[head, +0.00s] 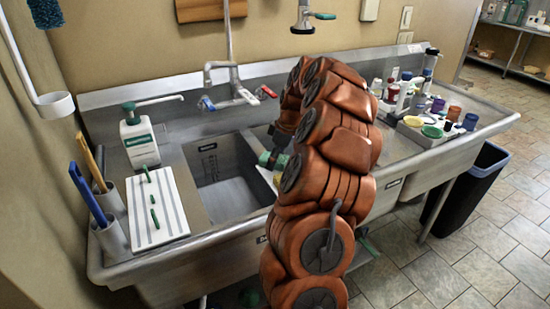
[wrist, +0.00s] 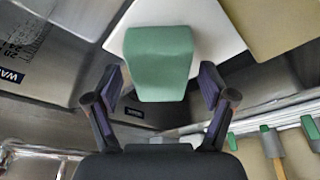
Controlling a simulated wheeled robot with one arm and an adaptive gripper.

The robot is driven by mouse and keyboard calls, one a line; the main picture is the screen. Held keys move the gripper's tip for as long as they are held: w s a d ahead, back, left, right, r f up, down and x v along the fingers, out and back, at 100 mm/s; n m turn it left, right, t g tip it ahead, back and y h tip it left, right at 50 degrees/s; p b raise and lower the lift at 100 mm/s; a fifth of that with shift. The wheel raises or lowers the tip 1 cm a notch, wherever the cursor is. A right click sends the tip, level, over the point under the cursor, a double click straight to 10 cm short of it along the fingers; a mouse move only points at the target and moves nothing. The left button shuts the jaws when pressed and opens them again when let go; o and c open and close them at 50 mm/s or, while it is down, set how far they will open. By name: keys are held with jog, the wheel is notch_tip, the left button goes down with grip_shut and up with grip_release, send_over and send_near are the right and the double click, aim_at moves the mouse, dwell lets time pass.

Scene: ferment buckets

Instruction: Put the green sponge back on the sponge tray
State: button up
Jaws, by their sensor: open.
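The green sponge (wrist: 160,62) is a block at the top middle of the wrist view, in front of a pale white flat surface (wrist: 205,22). My gripper (wrist: 168,88) is open, with one dark finger to each side of the sponge's lower end. The frames do not show clearly whether either finger touches it. In the head view my arm hides most of this spot; a small green patch (head: 266,159) shows beside my wrist over the sink, and I cannot tell if it is the sponge. I cannot identify the sponge tray with certainty.
A steel sink basin (head: 222,170) lies left of my arm. A striped white board (head: 157,210) with green pieces, a soap bottle (head: 138,138) and brush holders stand at the left. Bottles and cups crowd the right counter. A faucet (head: 230,95) rises behind.

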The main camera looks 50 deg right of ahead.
aim_at(285, 159)
jog(key=b+v, duration=0.1)
jog(key=v, duration=1.1)
jog(key=shift+b, duration=0.4)
jog(key=shift+r, duration=0.1)
